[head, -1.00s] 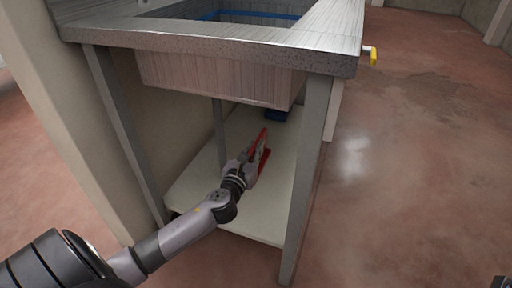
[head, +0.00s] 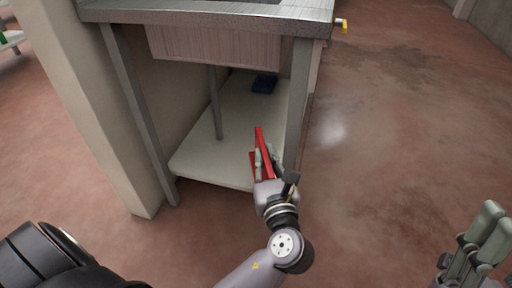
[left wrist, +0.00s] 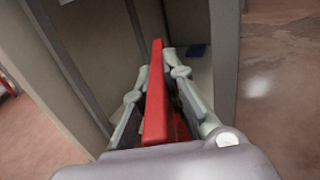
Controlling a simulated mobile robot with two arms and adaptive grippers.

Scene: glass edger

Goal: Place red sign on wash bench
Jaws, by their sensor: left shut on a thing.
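The red sign (head: 265,153) is a thin red folded-looking piece, held by my left gripper (head: 267,165). In the left wrist view the red sign (left wrist: 155,95) stands edge-on between the two fingers of the left gripper (left wrist: 158,90), which is shut on it. The wash bench (head: 205,16) is a metal sink bench with a pale lower shelf (head: 190,160). In the head view the sign overlaps the shelf's front right part, near the front leg; I cannot tell whether it touches the shelf. My right gripper (head: 482,238) shows at the lower right, its jaw opening unclear.
A dark blue object (head: 264,84) lies at the back of the lower shelf. Metal legs (head: 132,95) frame the bench, and a pale wall post (head: 82,100) stands at its left. A yellow-handled valve (head: 341,25) sticks out at the right. The red-brown floor at the right is clear.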

